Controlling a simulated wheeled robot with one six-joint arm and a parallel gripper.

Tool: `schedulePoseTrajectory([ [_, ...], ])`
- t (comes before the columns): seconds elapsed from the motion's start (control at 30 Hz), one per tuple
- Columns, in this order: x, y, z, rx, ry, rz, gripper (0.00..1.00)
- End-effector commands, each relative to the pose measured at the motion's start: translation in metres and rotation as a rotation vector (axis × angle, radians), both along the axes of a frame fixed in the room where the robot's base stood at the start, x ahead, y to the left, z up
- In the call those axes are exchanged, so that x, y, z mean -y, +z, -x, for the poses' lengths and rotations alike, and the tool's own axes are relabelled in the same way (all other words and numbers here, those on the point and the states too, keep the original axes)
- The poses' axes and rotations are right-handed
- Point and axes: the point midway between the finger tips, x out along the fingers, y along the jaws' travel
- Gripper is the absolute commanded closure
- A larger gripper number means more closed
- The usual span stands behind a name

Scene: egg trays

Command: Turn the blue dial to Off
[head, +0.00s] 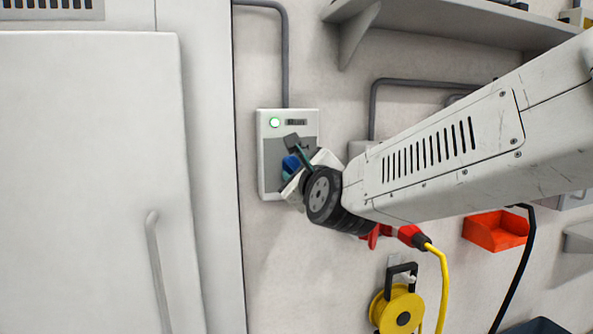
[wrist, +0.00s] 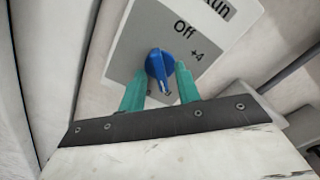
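The blue dial (wrist: 159,65) sits on a grey panel of the white control box (head: 262,150) on the wall. In the wrist view its grip ridge runs nearly upright, leaning slightly; I cannot tell which end is the pointer. The labels "Off" (wrist: 184,30), "+4" (wrist: 197,53) and a partly cut "Run" show above and right of it. My gripper (wrist: 160,86) is open, with one green finger on each side of the dial and narrow gaps showing. In the head view the dial (head: 290,163) is partly hidden by my gripper (head: 297,156).
A green light (head: 274,123) glows on the box beside a small dark display. A white cabinet (head: 95,180) stands close on the left. A shelf (head: 450,28) is above right. A red plug (head: 408,236) with yellow cable and a yellow reel (head: 398,312) are below.

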Motion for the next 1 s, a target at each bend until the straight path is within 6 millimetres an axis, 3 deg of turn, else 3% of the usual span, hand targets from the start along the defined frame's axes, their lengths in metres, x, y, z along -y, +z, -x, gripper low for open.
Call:
schedulePoseTrajectory([
  [0.17,0.0001,0.0001,0.0002,0.0,0.0,0.0,0.7],
  [0.27,0.0001,0.0001,0.0003,0.0,0.0,0.0,0.98],
  [0.3,0.0001,0.0,0.0004,0.0,0.0,0.0,1.0],
  [0.67,0.0001,-0.0001,0.0005,0.009,0.0,0.032,1.0],
  [1.0,0.0004,0.0001,0.0005,0.067,0.001,0.235,1.0],
])
